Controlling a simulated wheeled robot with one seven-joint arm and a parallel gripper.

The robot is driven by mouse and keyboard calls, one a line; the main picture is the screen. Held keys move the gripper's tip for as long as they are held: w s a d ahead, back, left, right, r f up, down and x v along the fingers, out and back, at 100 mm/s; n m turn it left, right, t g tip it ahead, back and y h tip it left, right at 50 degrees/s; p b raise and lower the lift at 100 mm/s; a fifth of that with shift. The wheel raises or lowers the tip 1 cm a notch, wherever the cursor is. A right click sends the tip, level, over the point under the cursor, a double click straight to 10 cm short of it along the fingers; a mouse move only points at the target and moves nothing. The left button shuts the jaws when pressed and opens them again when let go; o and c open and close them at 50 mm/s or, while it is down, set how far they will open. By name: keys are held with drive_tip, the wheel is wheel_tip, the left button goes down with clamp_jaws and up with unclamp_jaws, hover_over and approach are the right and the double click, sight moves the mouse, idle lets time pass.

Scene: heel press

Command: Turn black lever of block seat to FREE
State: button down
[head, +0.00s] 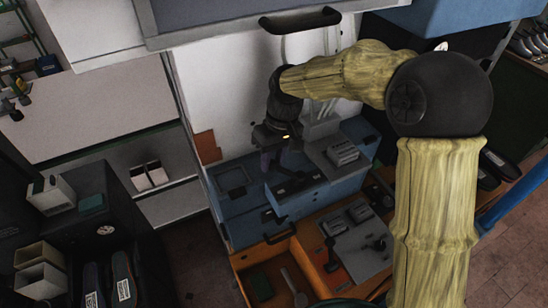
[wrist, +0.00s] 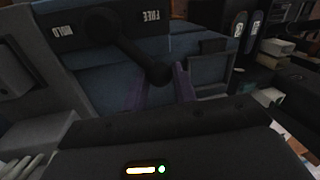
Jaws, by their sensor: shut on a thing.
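The black lever (wrist: 138,52) runs from its pivot at the top of the wrist view down and right to a round knob. Its plate carries the word HOLD (wrist: 63,30) on the left and FREE (wrist: 156,18) on the right. The lever's shaft passes below FREE, on that side of the pivot. My gripper (wrist: 166,86) has its purple fingers either side of the knob, shut on it. In the head view, my gripper (head: 272,160) is at the blue block seat (head: 240,207); the lever is too small and dark to make out there.
An orange bench part (head: 245,262) with trays and another lever sits in front. A grey block (head: 342,152) stands right of my gripper. A white panel (head: 225,95) rises behind.

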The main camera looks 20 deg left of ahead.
drive_tip(key=c, duration=1.1)
unclamp_jaws()
drive_tip(key=shift+s+d+f, duration=0.1)
drive_tip(key=shift+s+d, duration=0.05)
drive_tip(key=shift+w+r, duration=0.2)
drive_tip(key=shift+r, duration=0.1)
drive_tip(key=r, duration=0.2)
drive_tip(key=r+b, duration=0.1)
drive_tip(key=r, duration=0.1)
drive_tip(key=w+r+b, duration=0.1)
drive_tip(key=r, duration=0.1)
drive_tip(key=shift+d+r, duration=0.4)
